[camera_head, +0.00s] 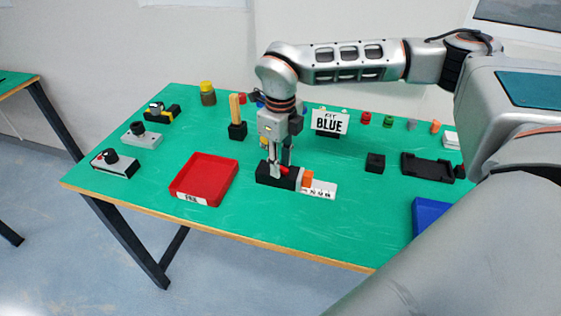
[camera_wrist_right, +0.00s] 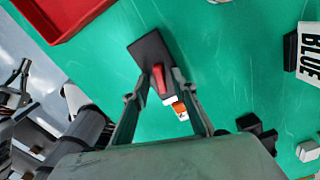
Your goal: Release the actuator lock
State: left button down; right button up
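A black block (camera_head: 268,178) with a red lever (camera_head: 284,170) stands in the middle of the green table. My right gripper (camera_head: 280,160) points down over this block. In the right wrist view, the fingers of my right gripper (camera_wrist_right: 165,80) are apart, one on each side of the red lever (camera_wrist_right: 159,79). The black block (camera_wrist_right: 149,47) reaches out past the fingertips. I cannot tell whether either finger touches the lever. My left gripper is not in view.
A white labelled strip (camera_head: 322,189) with an orange piece (camera_head: 308,179) adjoins the block's right side. A red tray (camera_head: 204,177) lies to the left. A "KIT BLUE" sign (camera_head: 330,122) stands behind. Control boxes (camera_head: 115,163) line the left edge. The front table strip is clear.

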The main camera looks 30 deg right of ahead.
jog(key=c, duration=0.7)
grip_shut()
jog(key=shift+r, duration=0.1)
jog(key=shift+r+n+p, duration=0.1)
jog(key=shift+n+p, duration=0.4)
jog(key=shift+p, duration=0.35)
jog(key=shift+d+n, duration=0.1)
jog(key=shift+n, duration=0.3)
jog(key=o, duration=0.7)
grip_release()
